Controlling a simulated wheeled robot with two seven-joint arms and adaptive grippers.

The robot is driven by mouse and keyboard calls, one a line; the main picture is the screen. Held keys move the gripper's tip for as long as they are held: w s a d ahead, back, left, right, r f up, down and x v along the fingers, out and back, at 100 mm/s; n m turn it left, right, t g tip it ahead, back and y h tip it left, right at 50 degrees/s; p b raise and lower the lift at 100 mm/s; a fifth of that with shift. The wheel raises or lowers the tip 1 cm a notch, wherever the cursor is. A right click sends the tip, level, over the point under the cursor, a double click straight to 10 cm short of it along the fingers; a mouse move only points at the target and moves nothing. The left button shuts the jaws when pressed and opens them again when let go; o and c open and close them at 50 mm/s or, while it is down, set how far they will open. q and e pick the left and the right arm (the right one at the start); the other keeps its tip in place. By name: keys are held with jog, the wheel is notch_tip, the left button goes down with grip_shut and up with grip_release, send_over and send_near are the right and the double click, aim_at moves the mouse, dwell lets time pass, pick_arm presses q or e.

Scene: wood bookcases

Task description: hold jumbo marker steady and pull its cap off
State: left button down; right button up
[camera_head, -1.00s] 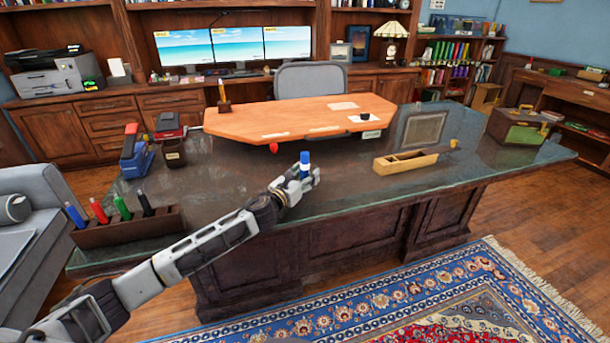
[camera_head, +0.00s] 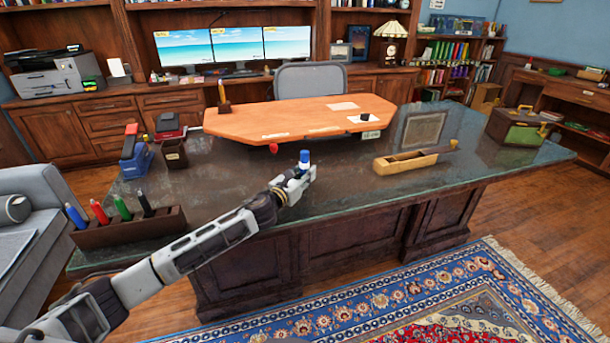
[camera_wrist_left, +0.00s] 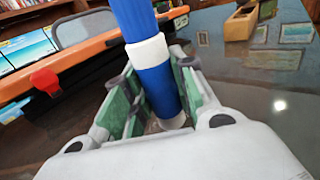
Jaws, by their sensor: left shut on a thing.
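The jumbo marker (camera_head: 304,157) stands roughly upright, with its blue cap on top and a white band below it. In the left wrist view the marker (camera_wrist_left: 155,82) shows a blue cap (camera_wrist_left: 134,18), a white collar, a blue band and a white lower end. The cap's top is cut off by the frame. My left gripper (camera_head: 305,173) is shut on the marker below the cap, near the front edge of the dark desk. Its green-padded fingers (camera_wrist_left: 158,85) stand on both sides of the marker. My right gripper is out of view.
The glossy desk (camera_head: 240,190) carries a marker rack (camera_head: 130,230) at left, with blue, red, green and black markers. A wooden tray (camera_head: 408,162) lies right of my gripper. A red object (camera_head: 273,148) is behind it. The desk between gripper and tray is clear.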

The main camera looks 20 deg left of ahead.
aim_at(305, 151)
pick_arm(q)
notch_tip(305, 151, up, 9)
jog(key=p, duration=0.4)
jog(key=shift+r, duration=0.15)
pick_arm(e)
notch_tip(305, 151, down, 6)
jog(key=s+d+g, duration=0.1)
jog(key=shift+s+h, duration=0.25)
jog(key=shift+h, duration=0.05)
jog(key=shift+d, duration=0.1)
